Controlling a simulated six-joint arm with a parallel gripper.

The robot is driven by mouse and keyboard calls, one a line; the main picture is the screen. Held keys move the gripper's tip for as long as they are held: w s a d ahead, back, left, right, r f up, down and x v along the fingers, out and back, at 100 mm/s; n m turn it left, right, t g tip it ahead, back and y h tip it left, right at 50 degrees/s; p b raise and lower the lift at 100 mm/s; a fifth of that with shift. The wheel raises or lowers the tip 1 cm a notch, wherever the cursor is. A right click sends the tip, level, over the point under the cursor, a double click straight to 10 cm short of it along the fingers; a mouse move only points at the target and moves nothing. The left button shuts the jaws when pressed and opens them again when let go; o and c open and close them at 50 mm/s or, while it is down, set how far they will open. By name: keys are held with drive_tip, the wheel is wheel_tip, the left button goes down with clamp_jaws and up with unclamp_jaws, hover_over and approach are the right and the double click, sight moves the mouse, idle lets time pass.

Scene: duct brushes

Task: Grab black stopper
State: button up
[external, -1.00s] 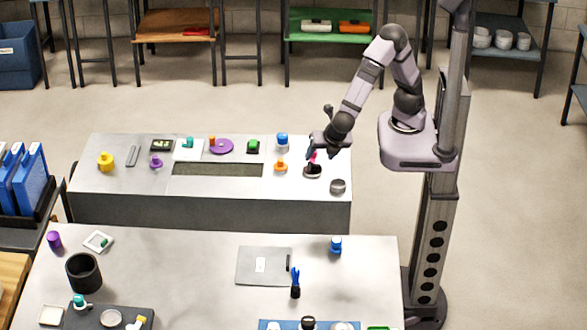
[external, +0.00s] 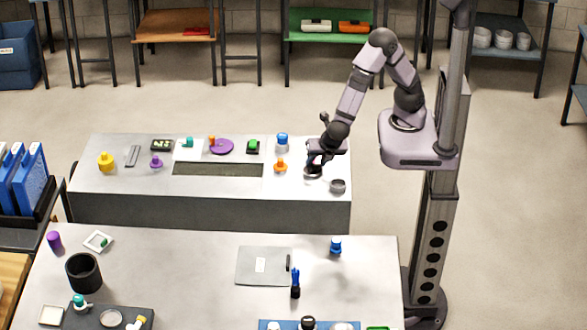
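My gripper (external: 314,164) is at the right end of the far grey bench (external: 225,212), pointing down. It is directly over a small dark round item with a pale rim (external: 313,174) and hides most of it. I cannot tell whether they touch, or whether the fingers are open or shut. This dark item may be the black stopper, but it is too small and covered to be sure. Another black-topped piece (external: 308,323) stands on the blue tray at the bottom edge of the picture.
A grey metal cup (external: 338,186) stands close to the right of my gripper. An orange piece (external: 280,166) and a blue piece (external: 282,139) stand to its left. A long recessed slot (external: 218,169) lies further left. The near table (external: 190,255) holds other parts.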

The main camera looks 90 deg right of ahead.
sight(317, 168)
drive_tip(key=shift+c, duration=0.6)
drive_tip(key=shift+r, duration=0.5)
wheel_tip(317, 168, up, 9)
